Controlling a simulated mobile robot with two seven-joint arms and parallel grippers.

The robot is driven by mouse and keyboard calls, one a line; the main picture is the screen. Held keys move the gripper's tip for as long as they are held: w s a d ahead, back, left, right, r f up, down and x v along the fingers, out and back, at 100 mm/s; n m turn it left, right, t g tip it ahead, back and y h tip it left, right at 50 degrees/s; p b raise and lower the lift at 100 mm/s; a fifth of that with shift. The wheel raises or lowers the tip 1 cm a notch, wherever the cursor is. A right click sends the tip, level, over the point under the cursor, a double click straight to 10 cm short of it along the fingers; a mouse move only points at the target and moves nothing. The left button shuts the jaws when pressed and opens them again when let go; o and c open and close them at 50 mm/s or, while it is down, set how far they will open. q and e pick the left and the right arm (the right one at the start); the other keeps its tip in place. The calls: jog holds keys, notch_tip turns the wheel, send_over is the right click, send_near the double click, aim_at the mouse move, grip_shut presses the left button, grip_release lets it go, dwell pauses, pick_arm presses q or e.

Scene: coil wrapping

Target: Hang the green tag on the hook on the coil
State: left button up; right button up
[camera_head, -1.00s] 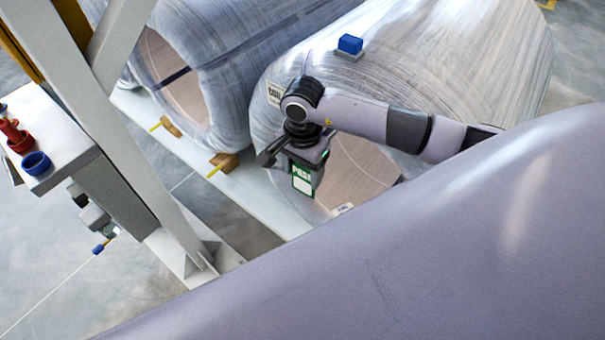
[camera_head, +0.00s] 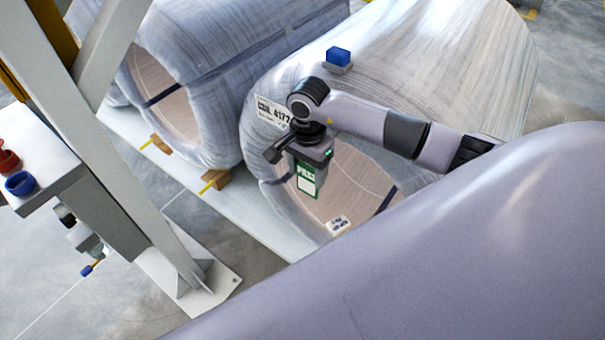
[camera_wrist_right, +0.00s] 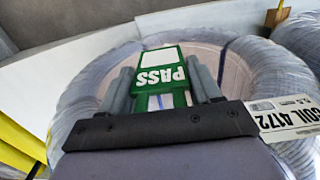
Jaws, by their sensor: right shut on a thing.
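My right gripper (camera_head: 305,166) is shut on the green tag (camera_head: 307,181), which has a white panel and the word PASS. The tag hangs below the fingers in front of the round end of the nearer wrapped coil (camera_head: 450,60). In the right wrist view the tag (camera_wrist_right: 160,72) sits between the two grey fingers, with the coil's pale wrapped rim (camera_wrist_right: 85,95) around it. I cannot tell whether the tag touches the coil. I cannot make out the hook in either view. My left gripper is not in view.
A second wrapped coil (camera_head: 225,40) lies to the left, with wooden wedges (camera_head: 214,181) beside the coils. A white label (camera_head: 272,113) is on the nearer coil's rim. A blue block (camera_head: 338,56) sits on its top. A grey post (camera_head: 130,170) stands at left.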

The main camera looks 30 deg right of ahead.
jog(key=shift+w+d+f+b, duration=0.2)
jog(key=shift+w+d+b, duration=0.2)
jog(key=shift+d, duration=0.4)
jog(key=shift+w+d+f+b, duration=0.25)
jog(key=shift+d+b, duration=0.3)
jog(key=shift+d, duration=0.25)
jog(key=shift+w+d+f+b, duration=0.2)
jog(key=shift+w+d+b, duration=0.2)
jog(key=shift+d, duration=0.4)
jog(key=o, duration=1.1)
